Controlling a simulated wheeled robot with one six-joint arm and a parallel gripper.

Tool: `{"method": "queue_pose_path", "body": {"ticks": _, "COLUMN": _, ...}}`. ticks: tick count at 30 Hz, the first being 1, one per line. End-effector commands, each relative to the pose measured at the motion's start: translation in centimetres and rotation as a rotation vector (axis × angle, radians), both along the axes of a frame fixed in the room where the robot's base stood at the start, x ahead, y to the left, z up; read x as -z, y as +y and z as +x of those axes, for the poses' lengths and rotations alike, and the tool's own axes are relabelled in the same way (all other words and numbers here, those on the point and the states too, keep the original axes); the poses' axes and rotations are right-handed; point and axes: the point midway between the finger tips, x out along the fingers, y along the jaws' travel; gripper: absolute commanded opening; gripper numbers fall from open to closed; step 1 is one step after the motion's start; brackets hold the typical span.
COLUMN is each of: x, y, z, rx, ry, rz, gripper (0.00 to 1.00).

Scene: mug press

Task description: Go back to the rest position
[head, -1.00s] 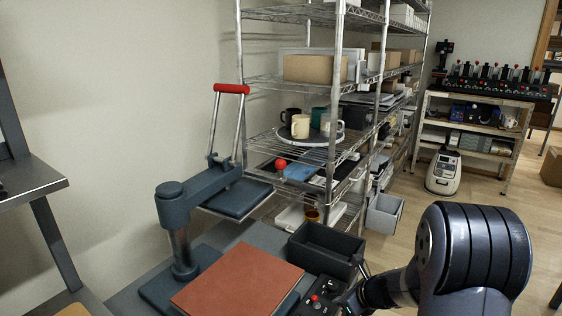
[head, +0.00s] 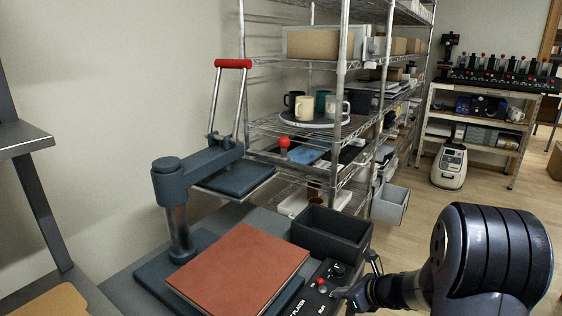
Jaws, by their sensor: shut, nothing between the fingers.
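My gripper (head: 348,291) is low at the right of the head view, beside the press's control panel (head: 322,285) with its red button. Its fingers are small and dark in the picture, and they look shut with nothing between them. The press has a blue-grey post and arm (head: 198,175), a raised red-topped handle (head: 232,64) and a red-brown platen pad (head: 240,268). My gripper is to the right of the pad; whether it touches the panel cannot be told.
A dark bin (head: 330,236) stands behind the panel, close to my gripper. A wire shelf (head: 262,127) behind holds several mugs on a round tray (head: 308,122). A low shelf (head: 472,147) and a white machine (head: 448,167) stand far right.

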Motion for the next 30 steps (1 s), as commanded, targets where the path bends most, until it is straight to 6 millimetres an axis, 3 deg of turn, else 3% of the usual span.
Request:
{"method": "queue_pose_path", "body": {"ticks": 22, "x": 2.4, "y": -1.3, "z": -1.1, "rx": 0.009, "ry": -0.138, "rz": 0.153, "gripper": 0.00}}
{"method": "queue_pose_path", "body": {"ticks": 30, "x": 1.4, "y": -3.2, "z": -3.1, "rx": 0.009, "ry": -0.144, "rz": 0.159, "gripper": 0.00}}
